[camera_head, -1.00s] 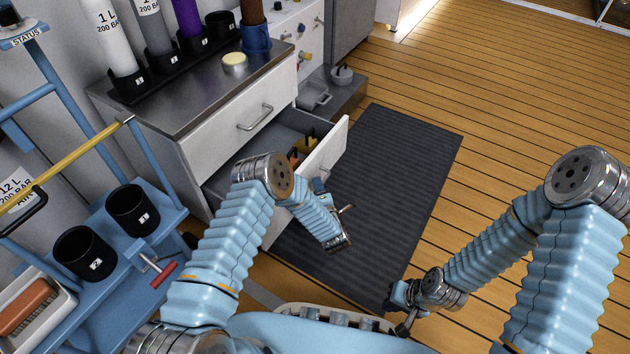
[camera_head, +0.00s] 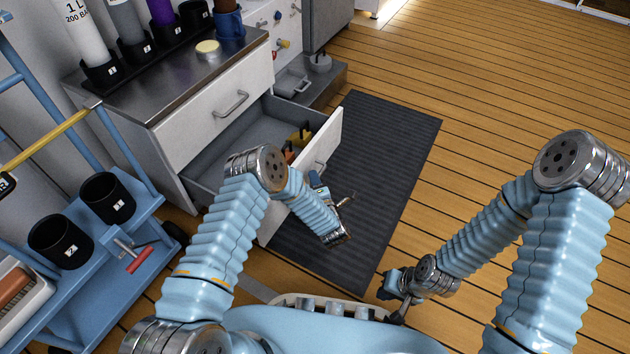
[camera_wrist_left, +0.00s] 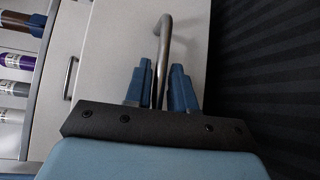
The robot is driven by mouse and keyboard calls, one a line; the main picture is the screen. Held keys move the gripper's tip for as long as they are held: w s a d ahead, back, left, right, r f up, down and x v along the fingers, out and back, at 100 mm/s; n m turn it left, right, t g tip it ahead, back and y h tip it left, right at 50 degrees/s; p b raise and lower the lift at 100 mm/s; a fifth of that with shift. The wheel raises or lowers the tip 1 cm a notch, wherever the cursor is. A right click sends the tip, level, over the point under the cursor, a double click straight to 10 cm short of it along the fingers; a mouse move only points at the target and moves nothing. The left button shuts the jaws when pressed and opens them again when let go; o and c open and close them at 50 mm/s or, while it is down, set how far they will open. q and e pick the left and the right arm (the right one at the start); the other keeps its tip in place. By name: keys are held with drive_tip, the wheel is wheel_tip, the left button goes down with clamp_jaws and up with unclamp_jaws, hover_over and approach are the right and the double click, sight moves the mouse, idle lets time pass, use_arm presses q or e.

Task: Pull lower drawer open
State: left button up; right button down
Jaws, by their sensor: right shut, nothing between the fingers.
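The lower drawer (camera_head: 333,125) has a white front and stands partly open below the shut upper drawer (camera_head: 215,110). Its bar handle (camera_wrist_left: 165,28) shows in the left wrist view, running down between the two blue fingers of my left gripper (camera_wrist_left: 161,75). The fingers lie close on both sides of the bar and look shut on it. In the head view my left arm hides much of this gripper and part of the drawer front. My right gripper (camera_head: 393,291) is shut and empty, low over the floor, away from the drawer.
Orange and dark items (camera_head: 298,141) lie inside the drawer. A dark ribbed mat (camera_head: 385,150) covers the floor beside the drawer front. A blue cart (camera_head: 100,250) with black cups stands at left. Bottles and a yellow-topped tin (camera_head: 207,48) stand on the cabinet top. Wooden floor at right is clear.

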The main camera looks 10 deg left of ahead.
use_arm(q)
drive_tip(key=shift+o, duration=0.8)
drive_tip(key=shift+s+d+r, duration=0.1)
drive_tip(key=shift+s, duration=0.1)
drive_tip(key=p+v, duration=0.2)
drive_tip(key=v, duration=1.1)
drive_tip(key=shift+s+p, duration=0.15)
drive_tip(key=shift+p, duration=0.2)
drive_tip(key=shift+d, duration=0.1)
